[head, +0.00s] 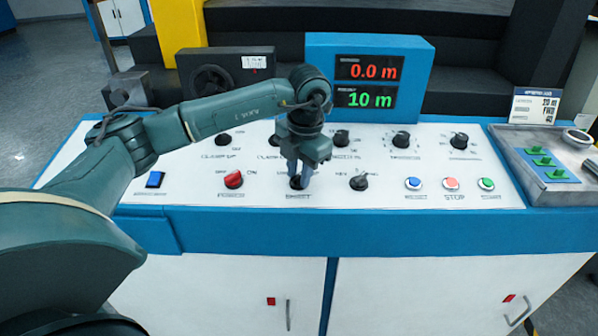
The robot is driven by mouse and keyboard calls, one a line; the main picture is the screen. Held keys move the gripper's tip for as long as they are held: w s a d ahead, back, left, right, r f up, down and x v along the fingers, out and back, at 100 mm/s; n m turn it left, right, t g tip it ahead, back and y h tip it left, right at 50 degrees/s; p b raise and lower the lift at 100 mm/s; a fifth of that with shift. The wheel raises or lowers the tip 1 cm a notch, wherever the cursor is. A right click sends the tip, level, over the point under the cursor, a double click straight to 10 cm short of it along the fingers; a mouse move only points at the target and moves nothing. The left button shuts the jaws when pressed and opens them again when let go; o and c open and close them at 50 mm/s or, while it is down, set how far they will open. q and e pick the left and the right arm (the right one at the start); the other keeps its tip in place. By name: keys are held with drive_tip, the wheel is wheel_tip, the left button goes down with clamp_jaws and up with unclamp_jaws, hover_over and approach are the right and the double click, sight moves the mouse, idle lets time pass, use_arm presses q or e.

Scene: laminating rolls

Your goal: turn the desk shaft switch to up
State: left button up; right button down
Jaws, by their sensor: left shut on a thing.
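The desk panel (400,160) carries a row of knobs and switches. My left gripper (298,182) points down over the front row and is shut on a dark switch knob (297,184), the one labelled SHAFT as far as the small print can be read. The fingers hide most of this knob, so I cannot tell which way it points. A red knob (234,180) is to its left and a black knob (359,182) to its right, both apart from the gripper. My right gripper is not in view.
A blue display box (370,75) reading 0.0 m and 10 m stands behind the panel. Black knobs (401,140) line the back row. Blue, red and green buttons (451,184) are at right. A grey tray (510,150) stands at the right end.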

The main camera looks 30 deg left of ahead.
use_arm(q)
drive_tip(key=shift+r, duration=0.1)
idle(0.5)
drive_tip(key=o, duration=0.7)
drive_tip(key=shift+c, duration=0.2)
wheel_tip(320, 180, up, 13)
drive_tip(key=d, duration=0.1)
drive_tip(key=shift+s+d, duration=0.15)
drive_tip(key=shift+d, duration=0.15)
